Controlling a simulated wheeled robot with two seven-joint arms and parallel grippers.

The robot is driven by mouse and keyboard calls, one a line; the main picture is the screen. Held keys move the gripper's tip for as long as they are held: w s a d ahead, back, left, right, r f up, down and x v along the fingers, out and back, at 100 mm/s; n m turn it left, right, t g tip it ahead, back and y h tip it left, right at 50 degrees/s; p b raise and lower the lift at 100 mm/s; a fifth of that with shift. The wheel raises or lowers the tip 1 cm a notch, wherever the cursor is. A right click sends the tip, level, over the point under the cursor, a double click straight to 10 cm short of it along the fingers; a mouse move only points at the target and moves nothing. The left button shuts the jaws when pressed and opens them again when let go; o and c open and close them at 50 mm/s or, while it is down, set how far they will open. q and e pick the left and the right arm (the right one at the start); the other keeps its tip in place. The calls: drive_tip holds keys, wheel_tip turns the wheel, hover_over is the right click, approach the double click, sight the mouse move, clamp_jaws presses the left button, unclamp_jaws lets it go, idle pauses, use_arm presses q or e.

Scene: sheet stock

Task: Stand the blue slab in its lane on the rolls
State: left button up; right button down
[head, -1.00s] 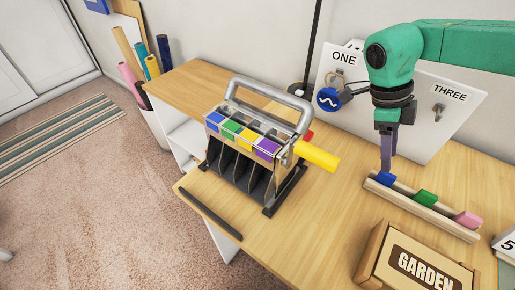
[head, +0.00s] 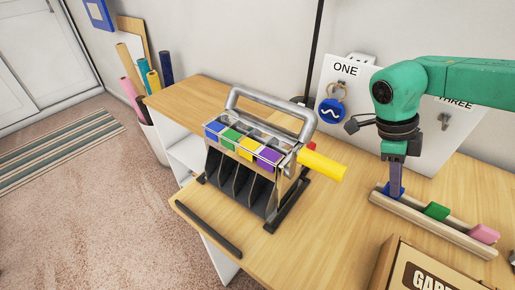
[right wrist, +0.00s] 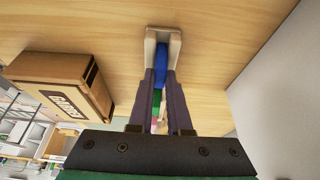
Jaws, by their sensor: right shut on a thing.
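The blue slab (head: 385,190) stands in the left end of a pale wooden rack (head: 432,226) on the table, beside a green slab (head: 436,211) and a pink slab (head: 485,234). My right gripper (head: 396,190) points down over the rack and is shut on the blue slab, which also shows between its fingers in the right wrist view (right wrist: 162,66). The fingers hide part of the slab. The lane stand (head: 262,200) has dark slots under blue (head: 214,130), green, yellow and purple (head: 268,157) markers. The blue marker is at the far left. My left gripper is out of view.
A metal handle (head: 270,105) arches over the stand, and a yellow grip (head: 322,166) sticks out to its right. A GARDEN box (head: 425,268) lies in front of the rack. A white board (head: 350,88) stands behind. Bare table lies between stand and rack.

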wheel_tip(320, 180, up, 7)
drive_tip(key=p, duration=0.5)
drive_tip(key=shift+r, duration=0.2)
drive_tip(key=shift+f, duration=0.2)
drive_tip(key=shift+r, duration=0.1)
